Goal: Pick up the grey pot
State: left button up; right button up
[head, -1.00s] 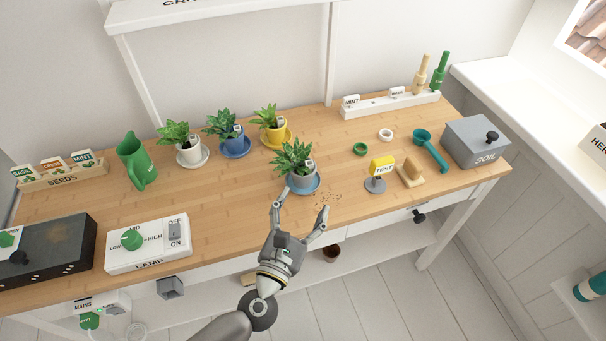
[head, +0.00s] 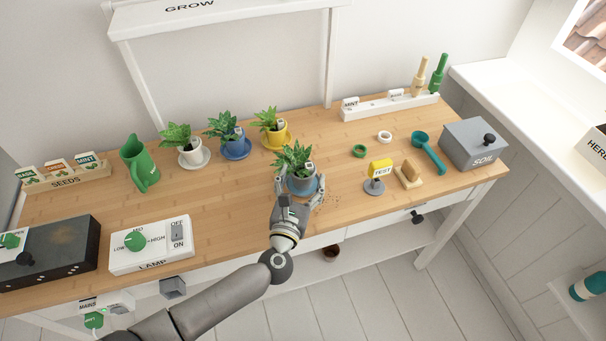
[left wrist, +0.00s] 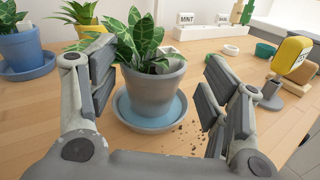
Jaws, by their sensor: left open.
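My left gripper (head: 299,185) is open, with one finger on each side of the pot. In the left wrist view the fingers of my left gripper (left wrist: 155,100) show gaps to the pot, wider on the right. My right gripper is not in view.
Soil crumbs (head: 326,198) lie right of the saucer. A yellow TEST sign (head: 381,168) and a brush (head: 409,175) stand further right. White (head: 191,155), blue (head: 233,146) and yellow (head: 278,137) pots stand behind. The desk front between lamp box (head: 152,246) and pot is clear.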

pick_arm(q)
jog(key=shift+x, duration=1)
jog(key=shift+s, duration=0.1)
jog(key=c, duration=1.1)
jog(key=shift+o, duration=0.2)
jog(key=shift+r, duration=0.15)
